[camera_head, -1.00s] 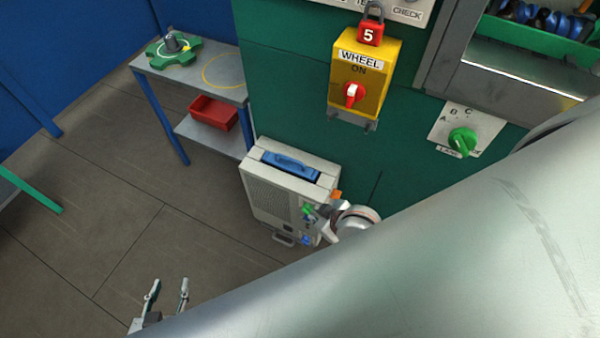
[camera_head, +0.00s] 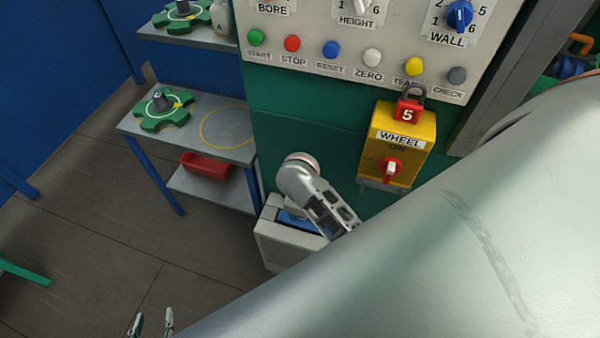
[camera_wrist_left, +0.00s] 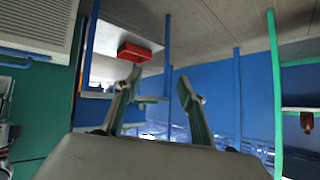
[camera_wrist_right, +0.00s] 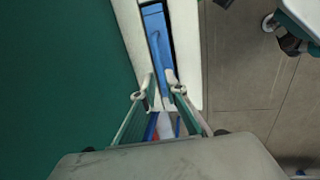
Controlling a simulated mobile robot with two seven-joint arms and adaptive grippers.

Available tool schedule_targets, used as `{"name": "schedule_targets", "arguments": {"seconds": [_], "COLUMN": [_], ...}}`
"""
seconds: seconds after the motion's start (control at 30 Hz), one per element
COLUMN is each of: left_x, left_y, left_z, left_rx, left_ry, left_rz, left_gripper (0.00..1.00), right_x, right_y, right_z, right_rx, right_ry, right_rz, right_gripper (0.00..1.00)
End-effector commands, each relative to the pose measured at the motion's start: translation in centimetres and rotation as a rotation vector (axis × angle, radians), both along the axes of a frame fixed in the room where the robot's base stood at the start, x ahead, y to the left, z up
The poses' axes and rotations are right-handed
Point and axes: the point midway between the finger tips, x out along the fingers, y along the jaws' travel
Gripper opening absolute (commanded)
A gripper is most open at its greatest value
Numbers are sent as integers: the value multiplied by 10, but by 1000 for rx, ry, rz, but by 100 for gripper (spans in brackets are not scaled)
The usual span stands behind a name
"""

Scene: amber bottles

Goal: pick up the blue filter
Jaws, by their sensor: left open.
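The blue filter (camera_head: 291,220) sits in the top of a pale grey box unit (camera_head: 280,243) beside the green machine. In the head view my right arm covers much of it. In the right wrist view the blue filter (camera_wrist_right: 153,25) shows as a long blue piece with a raised handle, set in the pale casing. My right gripper (camera_wrist_right: 159,92) is open, with its fingertips apart near the filter's close end; I cannot tell whether they touch it. My left gripper (camera_head: 152,320) is open and empty over the floor at the lower left, and also shows in the left wrist view (camera_wrist_left: 160,82).
A grey shelf table (camera_head: 215,145) with a green handwheel part (camera_head: 160,112) and a red bin (camera_head: 205,166) stands left of the box. Above it are a button panel (camera_head: 350,55) and a yellow wheel switch (camera_head: 400,140). Open floor lies at left.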

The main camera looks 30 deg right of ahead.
Motion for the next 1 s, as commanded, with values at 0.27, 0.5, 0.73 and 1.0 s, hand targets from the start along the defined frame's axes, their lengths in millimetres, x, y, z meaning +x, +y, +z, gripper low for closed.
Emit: {"name": "schedule_targets", "arguments": {"seconds": [0.27, 0.5, 0.73, 1.0], "left_x": [-17, -19, -10, -5], "left_y": [2, 3, 3, 0], "left_z": [-12, -13, -7, -4], "left_rx": [10, 15, 13, 4], "left_ry": [34, 35, 19, 11], "left_rz": [-8, -15, -14, -6], "left_gripper": [40, 40, 40, 40], "right_x": [3, 9, 11, 11], "right_y": [-6, -11, -13, -12], "right_z": [-27, -59, -74, -74], "right_rx": [-4, -4, -1, -1], "right_ry": [1, 2, 0, 0], "right_rz": [0, 0, 0, -1], "right_gripper": [12, 12, 12, 0]}}
